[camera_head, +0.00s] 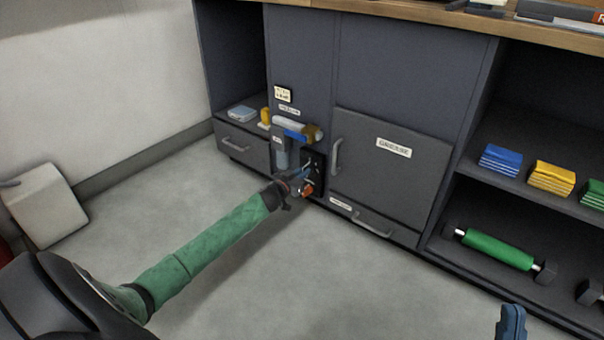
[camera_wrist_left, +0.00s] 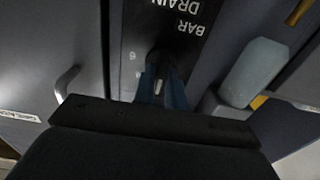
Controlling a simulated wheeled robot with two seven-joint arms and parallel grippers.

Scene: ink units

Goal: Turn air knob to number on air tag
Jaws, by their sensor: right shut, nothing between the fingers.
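The black panel (camera_head: 319,165) is on the dark cabinet front, left of a door. In the left wrist view its face reads "BAR" and "DRAIN" (camera_wrist_left: 185,22) upside down. A dark round knob (camera_wrist_left: 163,60) on it is partly hidden by my left fingers. My left gripper (camera_head: 303,174) is at the panel. In the left wrist view the two blue fingers (camera_wrist_left: 161,88) reach the knob with a narrow gap between them; whether they grip it is unclear. A cream tag (camera_head: 283,94) is above; its writing is too small to read. My right gripper (camera_head: 510,322) is shut and empty, low at right.
An orange part (camera_head: 307,187) is just below my left gripper. A grey-blue cylinder (camera_wrist_left: 252,72) stands beside the panel. The cabinet door (camera_head: 390,170) with its handle is close on the right. Shelves at right hold coloured blocks (camera_head: 500,160) and a green roller (camera_head: 497,249).

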